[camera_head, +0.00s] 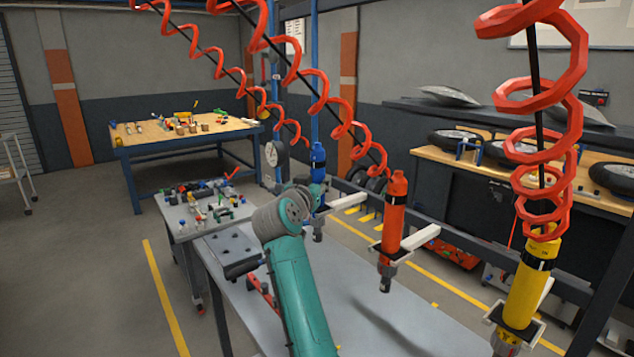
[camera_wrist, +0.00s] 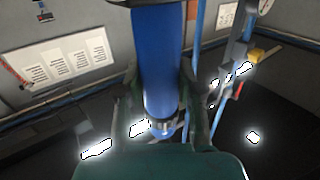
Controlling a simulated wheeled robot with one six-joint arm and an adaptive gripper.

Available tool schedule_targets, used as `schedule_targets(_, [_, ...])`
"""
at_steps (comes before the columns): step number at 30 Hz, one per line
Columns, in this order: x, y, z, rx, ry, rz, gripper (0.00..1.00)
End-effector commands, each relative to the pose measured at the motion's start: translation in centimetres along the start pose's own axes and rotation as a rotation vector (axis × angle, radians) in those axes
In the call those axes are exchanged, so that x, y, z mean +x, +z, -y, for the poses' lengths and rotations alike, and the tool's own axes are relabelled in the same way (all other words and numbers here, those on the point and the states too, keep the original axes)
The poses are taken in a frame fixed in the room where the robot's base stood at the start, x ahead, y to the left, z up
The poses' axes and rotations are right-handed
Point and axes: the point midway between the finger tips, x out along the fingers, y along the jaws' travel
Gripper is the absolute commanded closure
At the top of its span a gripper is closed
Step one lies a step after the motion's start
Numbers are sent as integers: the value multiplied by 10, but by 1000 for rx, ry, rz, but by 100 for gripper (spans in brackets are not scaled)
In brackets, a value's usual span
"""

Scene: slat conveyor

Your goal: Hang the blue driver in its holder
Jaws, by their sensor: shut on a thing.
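The blue driver (camera_head: 318,153) stands upright beyond my arm in the head view, with its dark lower end showing below. In the wrist view the blue driver (camera_wrist: 160,62) fills the space between the two green fingers. My gripper (camera_wrist: 160,88) is shut on its body. In the head view my gripper (camera_head: 314,188) is partly hidden behind my own wrist. A white bracket arm (camera_head: 348,200) with a dark holder reaches to the driver's lower part. I cannot tell whether the driver is seated in the holder or only beside it.
An orange driver (camera_head: 394,212) and a yellow driver (camera_head: 529,285) hang upright in similar holders to the right, under red coiled hoses. A grey table (camera_head: 350,300) lies below. A small cart with parts (camera_head: 190,230) and a wooden workbench (camera_head: 160,137) stand to the left.

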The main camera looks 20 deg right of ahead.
Motion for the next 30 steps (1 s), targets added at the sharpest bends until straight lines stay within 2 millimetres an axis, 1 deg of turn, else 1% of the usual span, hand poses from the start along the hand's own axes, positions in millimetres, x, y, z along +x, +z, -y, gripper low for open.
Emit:
schedule_targets(3, [0, 0, 0, 1, 0, -3, 100])
schedule_targets(4, [0, 0, 0, 1, 0, -3, 59])
schedule_targets(5, [0, 0, 0, 1, 0, -3, 51])
schedule_targets(6, [0, 0, 0, 1, 0, -2, 41])
schedule_targets(7, [0, 0, 0, 1, 0, -2, 34])
schedule_targets(16, [0, 2, 0, -1, 0, 2, 34])
schedule_targets(20, [-7, 2, 0, -1, -1, 0, 34])
schedule_targets(23, [-21, 2, 1, -1, -2, 0, 34])
schedule_targets(30, [-69, 1, 1, 0, -3, -1, 34])
